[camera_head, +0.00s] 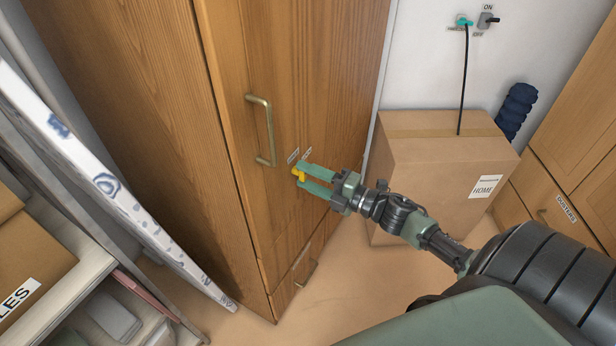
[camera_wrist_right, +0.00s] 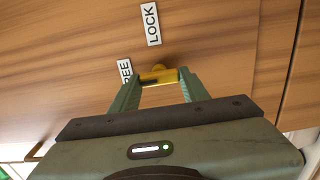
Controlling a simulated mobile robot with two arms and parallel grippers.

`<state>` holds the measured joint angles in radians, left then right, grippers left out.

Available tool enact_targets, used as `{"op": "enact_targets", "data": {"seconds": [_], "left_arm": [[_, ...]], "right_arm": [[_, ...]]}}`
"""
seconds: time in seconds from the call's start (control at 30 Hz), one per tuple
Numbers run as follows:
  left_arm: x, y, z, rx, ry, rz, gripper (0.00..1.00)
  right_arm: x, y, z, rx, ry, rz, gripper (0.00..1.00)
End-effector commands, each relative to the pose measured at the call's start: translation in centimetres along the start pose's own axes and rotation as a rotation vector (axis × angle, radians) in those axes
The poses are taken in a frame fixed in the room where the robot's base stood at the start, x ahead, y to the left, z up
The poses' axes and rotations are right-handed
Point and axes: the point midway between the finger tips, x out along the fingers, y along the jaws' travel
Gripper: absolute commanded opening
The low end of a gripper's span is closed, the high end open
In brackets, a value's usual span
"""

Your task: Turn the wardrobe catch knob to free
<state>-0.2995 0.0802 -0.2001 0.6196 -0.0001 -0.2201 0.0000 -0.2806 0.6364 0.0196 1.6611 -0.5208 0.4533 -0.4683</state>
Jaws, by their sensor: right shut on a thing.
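The wooden wardrobe (camera_head: 230,130) stands in the middle of the head view, with a brass bar handle (camera_head: 262,130) on its door. The yellow catch knob (camera_head: 298,172) is on the door, right of and below the handle. My right gripper (camera_head: 305,179) is shut on the knob. In the right wrist view the knob (camera_wrist_right: 158,76) sits between the fingertips (camera_wrist_right: 160,84). A LOCK label (camera_wrist_right: 152,24) and a partly hidden FREE label (camera_wrist_right: 125,72) are beside it. The knob's pointing direction is hard to tell. My left gripper is not in view.
A cardboard box (camera_head: 430,160) marked HOME stands right of the wardrobe, with a black cable above it. A wooden cabinet (camera_head: 570,150) is at far right. A patterned board (camera_head: 110,185) and shelves (camera_head: 50,250) are at left. Bare floor (camera_head: 345,290) lies below.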

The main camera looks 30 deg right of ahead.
Motion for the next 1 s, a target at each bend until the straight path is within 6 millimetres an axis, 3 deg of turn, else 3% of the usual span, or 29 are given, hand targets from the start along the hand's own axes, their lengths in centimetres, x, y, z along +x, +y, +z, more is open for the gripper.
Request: {"op": "enact_targets", "data": {"seconds": [0.43, 0.47, 0.53, 0.87, 1.0], "left_arm": [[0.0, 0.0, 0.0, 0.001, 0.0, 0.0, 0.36], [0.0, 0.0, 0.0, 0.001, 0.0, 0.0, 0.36], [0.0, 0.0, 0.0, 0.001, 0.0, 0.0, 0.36], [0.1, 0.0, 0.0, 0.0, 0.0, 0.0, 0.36], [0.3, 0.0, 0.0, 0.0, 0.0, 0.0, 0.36]], "right_arm": [[0.0, -0.1, -0.1, -0.013, 0.002, -0.002, 0.05], [0.0, -0.1, -0.1, -0.013, 0.002, -0.002, 0.51], [0.0, -0.1, -0.1, -0.012, 0.002, -0.002, 0.67], [-0.2, -0.1, 0.0, -0.01, 0.0, -0.002, 0.67], [-1.6, -0.3, -0.1, -0.009, 0.0, -0.004, 0.67]]}}
